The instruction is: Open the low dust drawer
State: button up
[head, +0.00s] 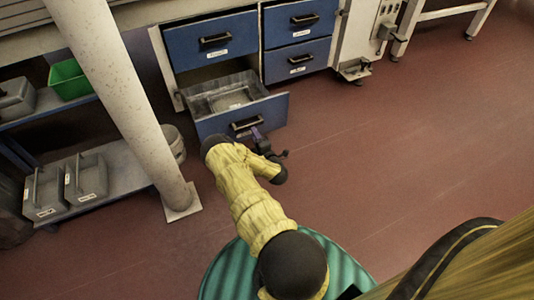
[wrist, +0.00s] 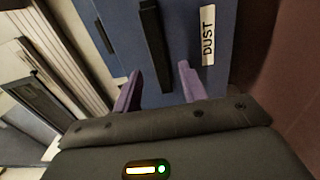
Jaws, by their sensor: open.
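The low dust drawer (head: 270,110) stands pulled out at the bottom left of the blue drawer unit, and its grey metal inside shows from above. Its dark bar handle (head: 247,123) is on the front. In the wrist view the blue front (wrist: 185,20) carries a white label (wrist: 208,35) reading DUST, beside the black handle (wrist: 152,40). My gripper (wrist: 158,78) is open at the drawer front, its purple fingers apart on either side of the handle's lower end in the picture. I cannot tell whether either finger touches it. In the head view my arm partly hides the gripper (head: 262,143).
A pale round post (head: 125,100) stands left of the drawer, with a grey bucket (head: 174,144) behind it. A low shelf (head: 125,172) with grey containers is further left. Other blue drawers (head: 210,40) are shut. The red floor (head: 420,130) to the right is clear.

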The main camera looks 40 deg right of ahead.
jog(key=p+v, duration=0.4)
jog(key=v, duration=0.8)
jog(key=shift+s, duration=0.3)
jog(key=shift+w, duration=0.1)
